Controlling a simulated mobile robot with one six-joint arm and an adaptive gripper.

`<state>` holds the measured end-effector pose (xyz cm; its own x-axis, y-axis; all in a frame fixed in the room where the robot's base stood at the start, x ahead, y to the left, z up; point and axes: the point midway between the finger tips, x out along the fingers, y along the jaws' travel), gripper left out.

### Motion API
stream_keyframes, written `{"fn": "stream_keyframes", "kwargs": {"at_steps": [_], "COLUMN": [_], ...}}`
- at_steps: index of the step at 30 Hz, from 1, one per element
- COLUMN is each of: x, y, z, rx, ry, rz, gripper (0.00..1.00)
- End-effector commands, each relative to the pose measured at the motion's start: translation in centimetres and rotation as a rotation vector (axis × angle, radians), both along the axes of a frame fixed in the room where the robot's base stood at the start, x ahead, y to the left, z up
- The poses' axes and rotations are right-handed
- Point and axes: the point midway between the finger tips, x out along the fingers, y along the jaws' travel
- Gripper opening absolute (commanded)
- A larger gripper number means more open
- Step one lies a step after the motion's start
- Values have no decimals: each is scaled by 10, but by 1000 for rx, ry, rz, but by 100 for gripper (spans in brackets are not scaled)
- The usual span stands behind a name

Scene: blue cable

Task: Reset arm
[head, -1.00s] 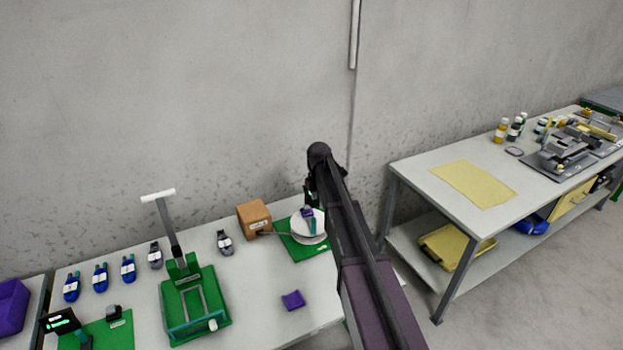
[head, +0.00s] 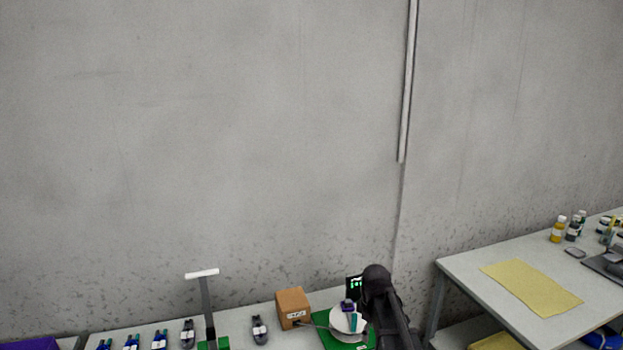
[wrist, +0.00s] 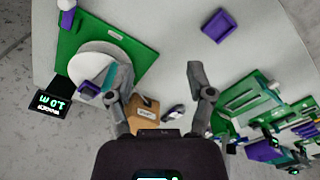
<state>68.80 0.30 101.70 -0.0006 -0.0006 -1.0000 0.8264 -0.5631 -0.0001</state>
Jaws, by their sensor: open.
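My arm (head: 385,310) shows at the lower right of the head view, over the right end of the left table; my fingers are not clear there. In the wrist view my gripper (wrist: 160,95) has its two fingers spread wide with nothing between them. It hangs above the table. A brown box (wrist: 143,112) lies beyond the gap between the fingers, and it also shows in the head view (head: 292,308). A white round spool (head: 348,322) with purple and teal parts is on a green mat (head: 330,338) beside my arm. I cannot make out a blue cable.
A green stand with a white-topped post (head: 203,290) and several small bottle-like items (head: 187,333) are on the left table. A purple block (wrist: 218,26) lies on bare tabletop. A second table (head: 460,278) with a yellow sheet (head: 532,288) stands at right.

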Motion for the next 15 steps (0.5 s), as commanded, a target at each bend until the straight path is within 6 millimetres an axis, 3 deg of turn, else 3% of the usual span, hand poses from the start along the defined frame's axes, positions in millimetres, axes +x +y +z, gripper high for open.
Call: {"fn": "stream_keyframes", "kwargs": {"at_steps": [1, 15], "x": [-18, -118], "y": [-1, -3], "z": [0, 0], "rx": [0, 0], "ry": [0, 0], "rz": [-66, -719], "gripper": [69, 69]}}
